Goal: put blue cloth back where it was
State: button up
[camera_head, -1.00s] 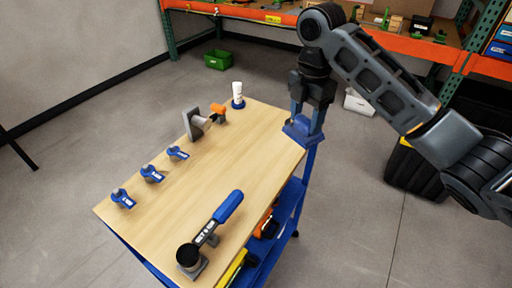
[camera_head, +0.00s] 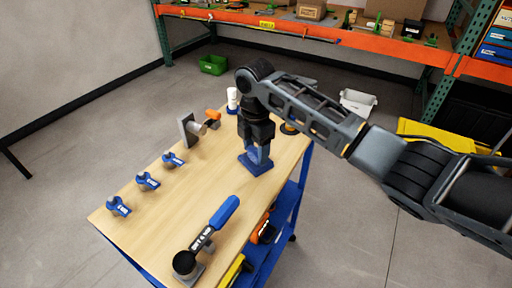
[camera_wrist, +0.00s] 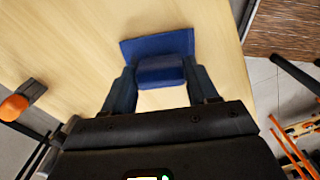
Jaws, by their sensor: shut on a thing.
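The blue cloth (camera_head: 254,165) is at the right part of the wooden cart top in the head view. In the wrist view the blue cloth (camera_wrist: 157,46) is pinched into a raised fold between the fingers, with a flat part spread beyond them. My gripper (camera_head: 257,146) is shut on the cloth and points down over the cart top. It also shows in the wrist view (camera_wrist: 160,80). I cannot tell whether the cloth's lower edge touches the wood.
On the cart (camera_head: 180,208) stand several blue-handled valves (camera_head: 148,181), a grey bracket with an orange-ended part (camera_head: 190,129), a white bottle (camera_head: 232,98) and a blue-handled tool (camera_head: 212,225). The middle of the top is clear.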

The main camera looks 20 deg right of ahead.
aim_at(256, 149)
jog(key=shift+f, duration=0.15)
jog(key=o, duration=1.1)
jog(key=shift+o, duration=0.2)
notch_tip(256, 149, up, 12)
jog(key=b, duration=0.1)
